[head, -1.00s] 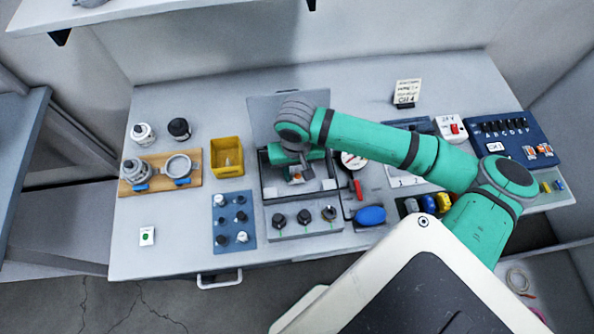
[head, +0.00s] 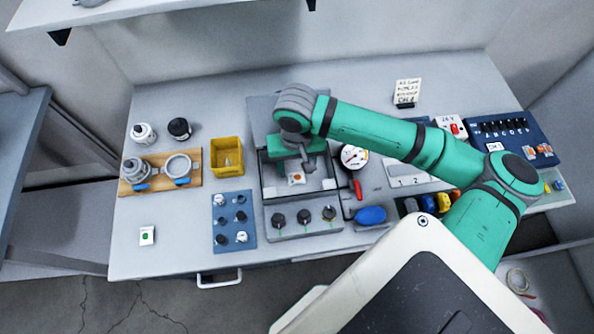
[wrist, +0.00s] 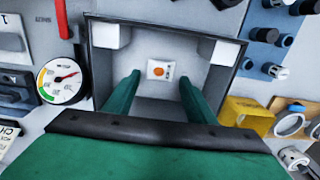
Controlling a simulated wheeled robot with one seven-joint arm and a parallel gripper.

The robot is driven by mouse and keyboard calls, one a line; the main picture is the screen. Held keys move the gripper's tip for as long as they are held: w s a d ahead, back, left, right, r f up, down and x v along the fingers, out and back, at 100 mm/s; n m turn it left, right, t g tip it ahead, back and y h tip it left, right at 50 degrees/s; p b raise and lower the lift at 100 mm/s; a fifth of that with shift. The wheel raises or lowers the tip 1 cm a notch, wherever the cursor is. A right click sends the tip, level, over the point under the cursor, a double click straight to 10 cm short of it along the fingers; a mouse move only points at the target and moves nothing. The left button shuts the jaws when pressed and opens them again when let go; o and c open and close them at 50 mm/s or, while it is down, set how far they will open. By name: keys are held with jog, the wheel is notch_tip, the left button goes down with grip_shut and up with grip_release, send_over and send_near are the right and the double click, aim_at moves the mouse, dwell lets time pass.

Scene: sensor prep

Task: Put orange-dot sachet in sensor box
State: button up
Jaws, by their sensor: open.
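The orange-dot sachet (head: 296,179), a small white packet with an orange dot, lies flat on the floor of the grey open box (head: 264,180). In the wrist view the sachet (wrist: 161,70) shows whole, with the box walls (wrist: 88,60) around it. My gripper (wrist: 160,77) is open and empty. Its two green fingers are spread wide, and the sachet shows in the gap between them, apart from both. In the head view my gripper (head: 306,162) hangs over the box, and my wrist hides the box's back part.
White blocks (wrist: 104,35) sit in two corners of the box. A row of black knobs (head: 304,216) runs along its front. A gauge (head: 353,157) and red handle (head: 357,188) stand close right, a yellow bin (head: 227,158) left. A green-dot sachet (head: 147,236) lies front left.

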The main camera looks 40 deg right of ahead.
aim_at(297, 177)
notch_tip(297, 177, up, 8)
jog(key=shift+r, duration=0.25)
dwell(0.6)
